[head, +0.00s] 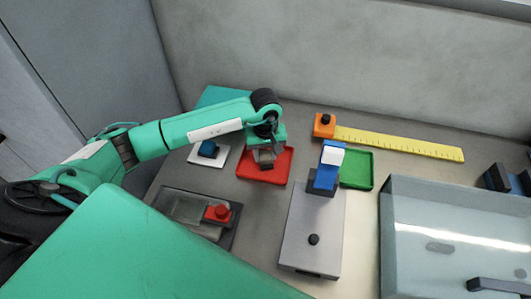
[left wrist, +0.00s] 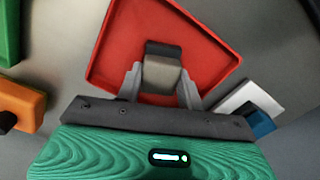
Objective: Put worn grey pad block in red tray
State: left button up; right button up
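The worn grey pad block (head: 265,156) is between the fingers of my left gripper (head: 265,150), over the red tray (head: 276,173). In the left wrist view the block (left wrist: 162,74) has a dark end and a lighter grey face, with a finger of the gripper (left wrist: 161,88) against each side. The red tray (left wrist: 112,57) lies behind it, with its rim around the block. I cannot tell whether the block touches the tray floor. My right gripper is not in view.
A white pad with a blue block (head: 208,149) is left of the tray. A grey fixture with a blue and white head (head: 326,172) and a green tray (head: 357,168) stand to the right. An orange block (head: 323,126) with a yellow ruler (head: 400,142) lies behind. A clear-covered box (head: 450,235) fills the right front.

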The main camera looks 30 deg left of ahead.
aim_at(265, 155)
pick_arm(q)
jog(key=o, duration=0.4)
jog(key=shift+o, duration=0.2)
jog(key=shift+r+p, duration=0.25)
jog(key=shift+p, duration=0.1)
jog(key=shift+w+r+b, duration=0.1)
jog(key=shift+r+b, duration=0.25)
jog(key=shift+b, duration=0.05)
notch_tip(265, 155, up, 11)
jog(key=b, duration=0.3)
